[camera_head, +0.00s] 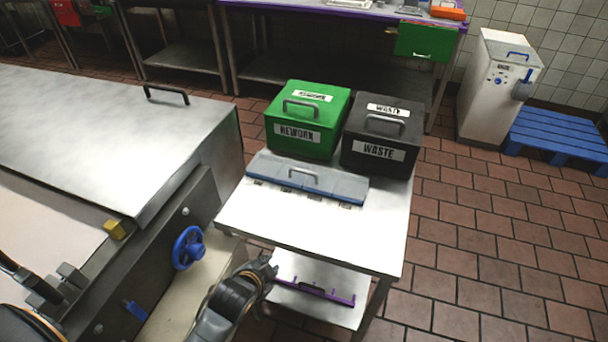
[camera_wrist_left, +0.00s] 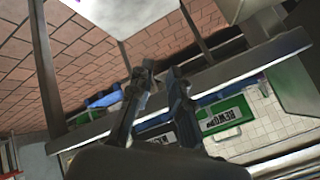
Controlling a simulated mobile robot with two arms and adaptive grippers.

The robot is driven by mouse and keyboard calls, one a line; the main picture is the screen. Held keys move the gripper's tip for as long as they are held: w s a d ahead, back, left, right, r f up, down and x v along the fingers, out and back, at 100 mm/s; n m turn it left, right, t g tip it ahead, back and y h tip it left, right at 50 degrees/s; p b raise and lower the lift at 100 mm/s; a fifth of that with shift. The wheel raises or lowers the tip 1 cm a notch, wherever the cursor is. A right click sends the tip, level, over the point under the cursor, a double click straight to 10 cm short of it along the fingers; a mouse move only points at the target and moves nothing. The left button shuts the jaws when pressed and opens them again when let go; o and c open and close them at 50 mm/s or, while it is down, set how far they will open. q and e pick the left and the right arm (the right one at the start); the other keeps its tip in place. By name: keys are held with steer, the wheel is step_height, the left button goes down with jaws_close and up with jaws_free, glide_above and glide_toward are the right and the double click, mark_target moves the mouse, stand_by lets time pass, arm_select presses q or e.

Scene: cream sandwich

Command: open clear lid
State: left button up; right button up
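A flat blue-grey lid (camera_head: 330,186) with a grey handle (camera_head: 304,174) lies across the small steel table in the head view. It looks slightly see-through, and I cannot tell for sure that it is the clear lid. A large closed metal cover (camera_head: 110,125) with a dark handle (camera_head: 166,93) tops the machine at the left. My left gripper (camera_head: 266,268) is by the table's front left edge, apart from both lids. Its fingers show in the left wrist view (camera_wrist_left: 159,72) with a narrow empty gap. My right gripper is not in view.
A green REWORK bin (camera_head: 300,138) and a black WASTE bin (camera_head: 380,158) stand behind the blue-grey lid. The front of the table (camera_head: 330,240) is bare. A blue handwheel (camera_head: 188,247) projects from the machine near my left arm.

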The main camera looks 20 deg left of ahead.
arm_select(q)
step_height(320, 180, up, 6)
steer(key=w+m+t, duration=0.2)
steer(key=w, duration=0.1)
steer(key=m+t+h, duration=0.1)
steer(key=m+t, duration=0.3)
steer(key=m, duration=0.3)
glide_toward(304, 172)
steer(key=shift+t, duration=0.3)
steer(key=w+f, duration=0.1)
steer(key=w, duration=0.2)
steer(key=w+f, duration=0.1)
steer(key=w, duration=0.6)
steer(key=shift+f, duration=0.4)
steer(key=shift+w, duration=0.1)
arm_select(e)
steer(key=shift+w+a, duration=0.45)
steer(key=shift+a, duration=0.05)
arm_select(q)
jaws_close()
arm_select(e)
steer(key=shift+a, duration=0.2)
